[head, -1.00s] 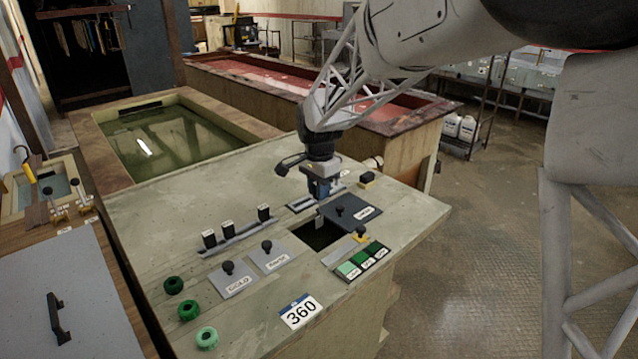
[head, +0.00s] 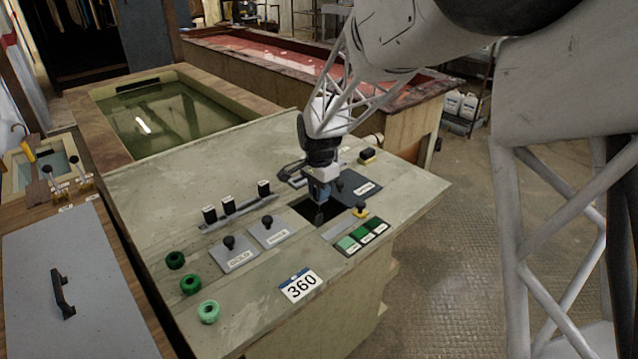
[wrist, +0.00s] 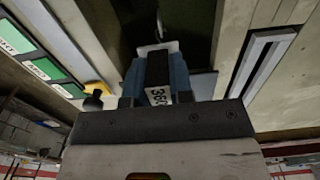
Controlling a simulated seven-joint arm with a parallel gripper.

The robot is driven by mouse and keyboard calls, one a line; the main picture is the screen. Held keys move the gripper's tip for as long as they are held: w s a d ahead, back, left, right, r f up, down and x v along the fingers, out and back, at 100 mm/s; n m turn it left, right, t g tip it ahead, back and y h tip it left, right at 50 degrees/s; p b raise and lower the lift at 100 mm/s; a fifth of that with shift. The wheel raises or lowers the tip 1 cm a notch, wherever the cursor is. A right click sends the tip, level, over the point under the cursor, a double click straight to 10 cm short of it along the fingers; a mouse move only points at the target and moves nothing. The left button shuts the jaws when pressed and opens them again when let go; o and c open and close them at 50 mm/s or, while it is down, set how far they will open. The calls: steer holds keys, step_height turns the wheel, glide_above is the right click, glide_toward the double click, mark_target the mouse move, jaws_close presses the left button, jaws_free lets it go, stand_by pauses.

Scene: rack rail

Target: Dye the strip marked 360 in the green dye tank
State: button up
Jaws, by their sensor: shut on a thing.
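My gripper (head: 321,192) is shut on the black holder of the strip marked 360 (wrist: 158,94), whose white label shows between the blue fingers in the wrist view. In the head view the gripper is low over a dark square opening (head: 302,204) in the counter, and the dark holder end reaches down at it. The opening also shows in the wrist view (wrist: 190,45), with dark greenish depth inside. The strip's lower part is mostly hidden, so I cannot tell how deep it reaches. A dark lid (head: 357,187) lies beside the opening, its label unreadable.
A rail (head: 244,209) holds several black strip holders. Closed grey lids, one marked GOLD (head: 236,258), are left of the opening. A green swatch card (head: 363,238) and a yellow piece with a black knob (head: 360,211) are close on the right. A 360 placard (head: 300,285) is in front.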

mark_target(319, 215)
steer(key=shift+f, duration=3.5)
stand_by(4.5)
